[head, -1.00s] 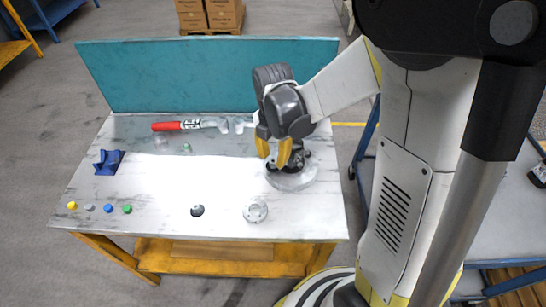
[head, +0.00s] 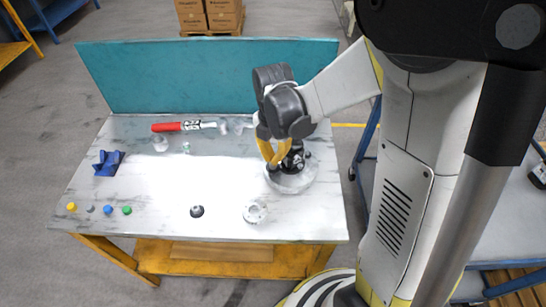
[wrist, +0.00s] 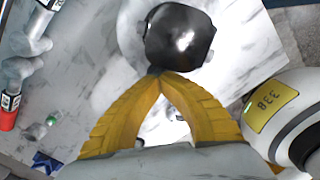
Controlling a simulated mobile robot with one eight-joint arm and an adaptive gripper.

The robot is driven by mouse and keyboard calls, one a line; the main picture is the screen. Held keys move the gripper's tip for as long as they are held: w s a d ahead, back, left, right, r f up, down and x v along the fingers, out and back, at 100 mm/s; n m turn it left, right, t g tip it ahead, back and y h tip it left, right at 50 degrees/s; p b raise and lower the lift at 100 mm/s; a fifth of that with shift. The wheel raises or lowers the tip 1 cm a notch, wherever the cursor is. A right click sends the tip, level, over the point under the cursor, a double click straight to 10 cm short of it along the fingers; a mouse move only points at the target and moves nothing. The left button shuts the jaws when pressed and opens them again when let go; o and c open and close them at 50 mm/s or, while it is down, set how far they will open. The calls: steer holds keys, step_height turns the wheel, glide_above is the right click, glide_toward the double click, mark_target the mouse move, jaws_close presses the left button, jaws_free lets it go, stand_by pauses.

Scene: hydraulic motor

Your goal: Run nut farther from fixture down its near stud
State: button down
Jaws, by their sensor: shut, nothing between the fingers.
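The fixture (head: 291,181) is a pale round base on the right part of the table. Dark motor parts (head: 296,160) stand on it, partly hidden by my gripper. My gripper (head: 277,164) is beside these dark parts, on their left, with its yellow fingers pointing down. In the wrist view, the fingertips (wrist: 160,73) meet with nothing between them. A glossy black rounded part (wrist: 180,37) lies just beyond the tips; I cannot tell whether they touch. I cannot make out the near stud or its nut in either view.
A dark cap (head: 197,211) and a clear round part (head: 255,211) lie near the front edge. Small coloured pieces (head: 108,209) sit front left. A blue piece (head: 108,163) and a red-ended tool (head: 183,126) lie farther back. A teal panel (head: 200,75) closes the back.

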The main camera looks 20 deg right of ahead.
steer(key=c, duration=1.5)
jaws_free()
steer(key=shift+c, duration=0.2)
steer(key=shift+r, duration=0.1)
steer(key=shift+r+p, duration=1.4)
steer(key=shift+r, duration=0.3)
steer(key=o, duration=0.6)
